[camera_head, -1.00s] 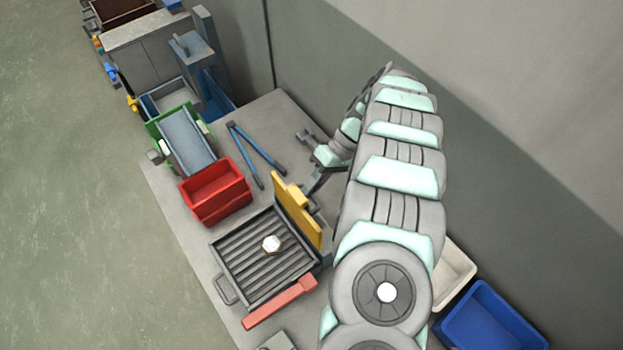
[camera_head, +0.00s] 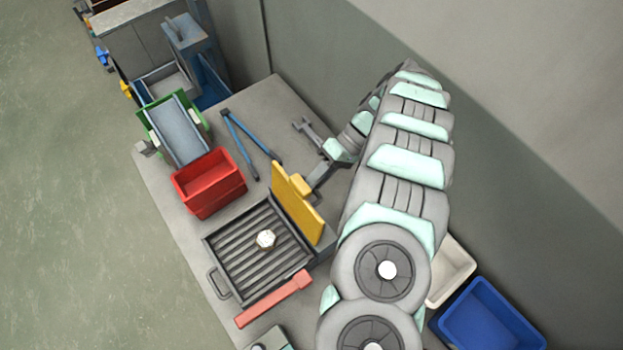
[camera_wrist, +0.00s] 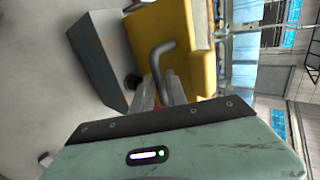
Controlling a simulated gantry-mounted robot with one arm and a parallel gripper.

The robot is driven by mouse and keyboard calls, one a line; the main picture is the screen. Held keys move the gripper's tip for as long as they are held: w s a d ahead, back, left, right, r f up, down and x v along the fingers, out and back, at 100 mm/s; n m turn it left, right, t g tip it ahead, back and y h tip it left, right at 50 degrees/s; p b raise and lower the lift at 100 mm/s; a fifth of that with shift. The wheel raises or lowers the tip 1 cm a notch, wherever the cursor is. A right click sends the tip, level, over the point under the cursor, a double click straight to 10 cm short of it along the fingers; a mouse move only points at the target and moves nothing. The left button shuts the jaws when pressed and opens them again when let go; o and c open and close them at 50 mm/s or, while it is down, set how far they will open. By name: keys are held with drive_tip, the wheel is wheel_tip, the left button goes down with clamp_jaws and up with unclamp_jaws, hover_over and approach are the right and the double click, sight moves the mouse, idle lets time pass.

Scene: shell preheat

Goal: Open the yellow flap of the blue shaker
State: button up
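The yellow flap (camera_head: 291,198) stands upright along the back edge of a ribbed grey tray in the head view. It shows as a yellow panel (camera_wrist: 197,25) with a dark bent handle (camera_wrist: 160,58) in the wrist view. A blue-grey box body (camera_wrist: 100,62), apparently the shaker, is left of it. My gripper (camera_head: 312,182) is behind the flap, close to its back face. In the wrist view my gripper's fingers (camera_wrist: 161,96) are around or beside the handle's lower end. Whether they grip it is unclear.
A white piece (camera_head: 265,238) lies on the ribbed tray (camera_head: 240,262). A red bin (camera_head: 209,187), blue tongs (camera_head: 243,146) and a red bar (camera_head: 273,299) surround it. A white bin (camera_head: 455,270) and a blue bin (camera_head: 492,318) stand at right. The wall is behind my arm.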

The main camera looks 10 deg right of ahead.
drive_tip(key=shift+o, duration=1.4)
drive_tip(key=shift+w, duration=0.1)
drive_tip(key=shift+r, duration=0.2)
wheel_tip(320, 180, up, 9)
drive_tip(key=shift+w+r, duration=0.1)
drive_tip(key=shift+r, duration=0.1)
wheel_tip(320, 180, up, 10)
drive_tip(key=p, duration=0.9)
drive_tip(key=shift+r+p, duration=0.2)
drive_tip(key=shift+p, duration=0.1)
